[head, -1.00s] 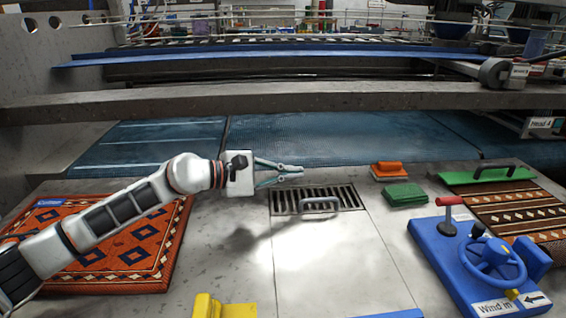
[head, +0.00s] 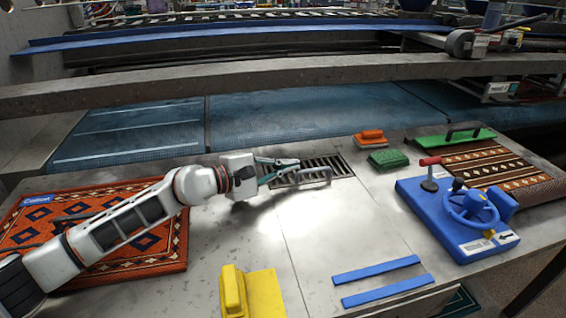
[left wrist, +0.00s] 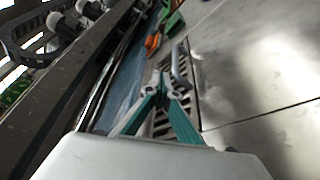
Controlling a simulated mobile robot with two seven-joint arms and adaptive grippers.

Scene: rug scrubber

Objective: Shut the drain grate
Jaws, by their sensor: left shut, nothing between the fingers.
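The drain grate (head: 333,163) is a dark, slotted panel with metal bars set in the grey worktop. A grey loop handle (head: 316,177) stands at its front edge, beside a smooth metal plate. Dark gaps show between the bars. My left gripper (head: 295,164) is shut and empty, low over the left part of the grate, with its tips close to the handle; I cannot tell whether they touch. In the left wrist view the gripper tips (left wrist: 164,90) cover part of the grate (left wrist: 193,72), and the handle (left wrist: 179,65) shows just beyond them. My right gripper is not in view.
An orange brush (head: 370,138) and a green pad (head: 388,158) lie right of the grate. A blue box with a handwheel (head: 455,220) and a brown patterned rug (head: 500,170) are farther right. A red rug (head: 60,215) lies left under my arm. A yellow block (head: 250,293) is in front.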

